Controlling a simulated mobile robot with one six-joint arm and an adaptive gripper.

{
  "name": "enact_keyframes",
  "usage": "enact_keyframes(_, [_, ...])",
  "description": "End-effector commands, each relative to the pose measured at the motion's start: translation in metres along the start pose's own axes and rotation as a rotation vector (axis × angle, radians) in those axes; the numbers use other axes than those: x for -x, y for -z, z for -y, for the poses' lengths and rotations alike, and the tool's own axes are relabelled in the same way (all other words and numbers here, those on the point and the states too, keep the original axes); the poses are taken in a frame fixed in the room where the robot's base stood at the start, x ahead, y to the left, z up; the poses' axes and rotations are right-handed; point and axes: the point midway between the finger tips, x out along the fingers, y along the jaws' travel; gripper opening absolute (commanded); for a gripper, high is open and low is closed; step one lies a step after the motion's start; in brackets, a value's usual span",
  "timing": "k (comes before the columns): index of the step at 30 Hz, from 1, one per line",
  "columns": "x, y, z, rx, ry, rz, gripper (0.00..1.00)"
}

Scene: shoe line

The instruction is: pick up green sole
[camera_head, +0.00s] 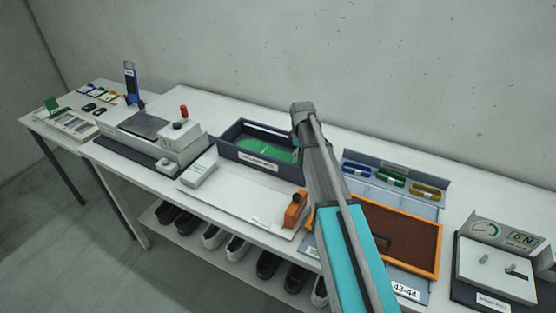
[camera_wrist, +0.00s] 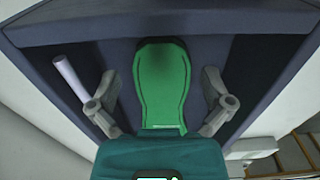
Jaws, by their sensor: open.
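The green sole (camera_head: 262,148) lies in a dark blue-grey box (camera_head: 240,160) with a white label on its front. In the wrist view the sole (camera_wrist: 163,82) points lengthwise away from me, its near end hidden by my gripper's teal body. My gripper (camera_wrist: 161,92) is open, one finger on each side of the sole with a gap on both sides. Nothing is between the fingers except the sole below or ahead; I cannot tell the height gap. In the head view my arm hides the fingers and the box's right end.
The box walls stand close around the fingers. A pale rod (camera_wrist: 72,80) shows beside the left finger. Right of my arm are an orange-framed tray (camera_head: 415,240) and a rack of coloured pieces (camera_head: 392,180). A grey press-like machine (camera_head: 160,130) stands left of the box.

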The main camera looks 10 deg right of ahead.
Motion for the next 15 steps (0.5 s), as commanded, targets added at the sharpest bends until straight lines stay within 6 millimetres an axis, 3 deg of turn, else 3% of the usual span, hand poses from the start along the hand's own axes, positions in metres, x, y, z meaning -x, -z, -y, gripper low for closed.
enact_keyframes(6, [-0.021, -0.001, -0.001, 0.000, 0.000, 0.001, 1.00])
enact_keyframes(15, [-0.030, -0.001, -0.001, 0.001, 0.001, 0.002, 1.00])
